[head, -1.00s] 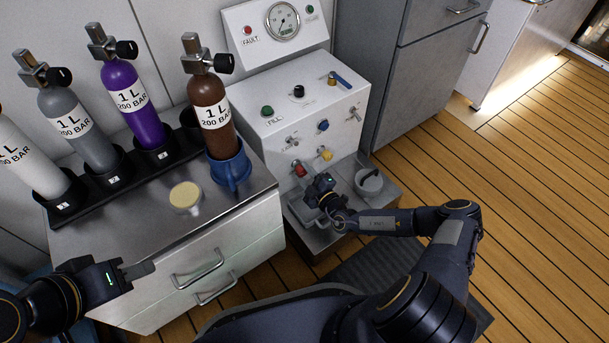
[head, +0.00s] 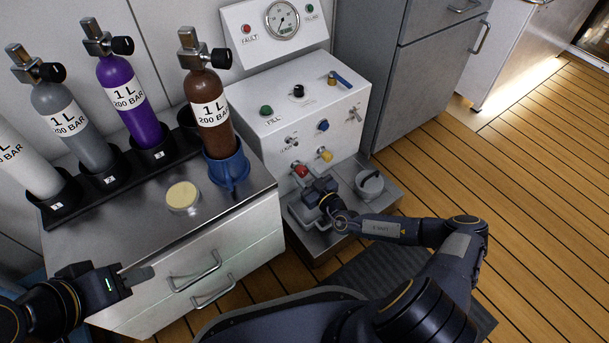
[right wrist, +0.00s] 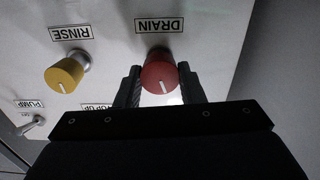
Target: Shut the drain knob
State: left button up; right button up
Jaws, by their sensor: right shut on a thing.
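In the head view the drain knob (head: 301,170) is low on the front of the white panel (head: 322,120). My right gripper (right wrist: 158,88) has one finger on each side of the knob and is shut on it. In the head view my right gripper (head: 318,186) is at the panel's lower front. My left gripper (head: 138,276) is over the left cabinet's front, with nothing seen in it; its finger gap is unclear.
The yellow rinse knob (right wrist: 66,75) is beside the drain knob. A toggle switch (right wrist: 34,122) is near it. A brown cylinder (head: 210,110) stands in a blue holder (head: 230,168) on the cabinet. A lidded pot (head: 370,185) is right of my right gripper.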

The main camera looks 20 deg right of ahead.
jog(key=shift+s+f+m, duration=0.1)
jog(key=shift+m, duration=1.6)
jog(key=o, duration=1)
jog(key=shift+d, duration=0.1)
jog(key=shift+s+d, duration=0.1)
jog(key=shift+s, duration=0.2)
jog(key=p+v, duration=0.2)
jog(key=v, duration=0.5)
